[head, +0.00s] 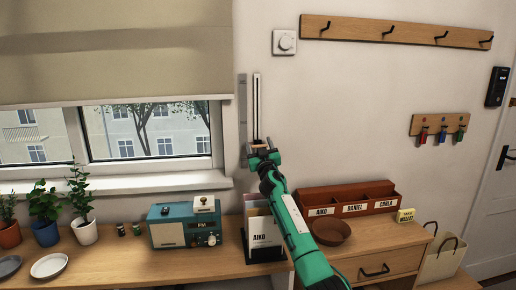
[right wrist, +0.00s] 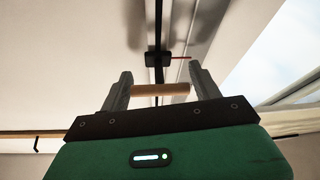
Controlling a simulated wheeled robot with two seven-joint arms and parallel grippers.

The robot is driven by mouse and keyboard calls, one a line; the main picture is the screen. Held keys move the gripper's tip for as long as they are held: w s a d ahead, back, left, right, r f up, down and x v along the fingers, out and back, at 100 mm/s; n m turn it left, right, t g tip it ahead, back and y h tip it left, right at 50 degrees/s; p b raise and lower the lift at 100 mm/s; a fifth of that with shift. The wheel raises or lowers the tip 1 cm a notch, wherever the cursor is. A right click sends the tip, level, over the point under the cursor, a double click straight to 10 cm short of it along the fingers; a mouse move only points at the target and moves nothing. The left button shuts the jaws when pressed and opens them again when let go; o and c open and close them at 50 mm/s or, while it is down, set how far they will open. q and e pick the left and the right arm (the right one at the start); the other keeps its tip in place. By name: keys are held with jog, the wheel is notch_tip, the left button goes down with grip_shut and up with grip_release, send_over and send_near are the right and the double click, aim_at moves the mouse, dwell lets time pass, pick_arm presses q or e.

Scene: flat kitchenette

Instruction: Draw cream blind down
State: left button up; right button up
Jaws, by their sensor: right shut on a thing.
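The cream blind (head: 120,50) covers the upper part of the window in the head view. Its bottom edge hangs a little below the window's upper part, with glass showing beneath. Right of the window a narrow vertical track (head: 257,95) with a dark slot runs down the wall. My right gripper (head: 262,152) is at the lower end of this track. In the right wrist view, my right gripper (right wrist: 161,88) is shut on a wooden handle (right wrist: 160,90), which lies crosswise between its fingers. A dark block with a red pointer (right wrist: 158,58) sits on the slot. My left gripper is not in view.
Below the track, a paper holder (head: 262,235) stands on the desk near my right arm. A teal radio (head: 184,225) and potted plants (head: 82,205) stand to the left. A wooden letter tray (head: 348,195) and a brown bowl (head: 331,232) are to the right.

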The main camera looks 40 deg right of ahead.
jog(key=shift+a, duration=0.1)
jog(key=o, duration=1.4)
jog(key=shift+w+a, duration=0.1)
jog(key=shift+s+f, duration=0.15)
jog(key=shift+s, duration=0.05)
jog(key=shift+s+a+f, duration=0.15)
jog(key=shift+s+a, duration=0.1)
jog(key=s+a, duration=0.1)
jog(key=s, duration=0.2)
jog(key=s+a, duration=0.2)
jog(key=s, duration=0.2)
jog(key=s+a, duration=0.2)
jog(key=s, duration=0.1)
jog(key=shift+s+a, duration=0.2)
jog(key=shift+s, duration=0.2)
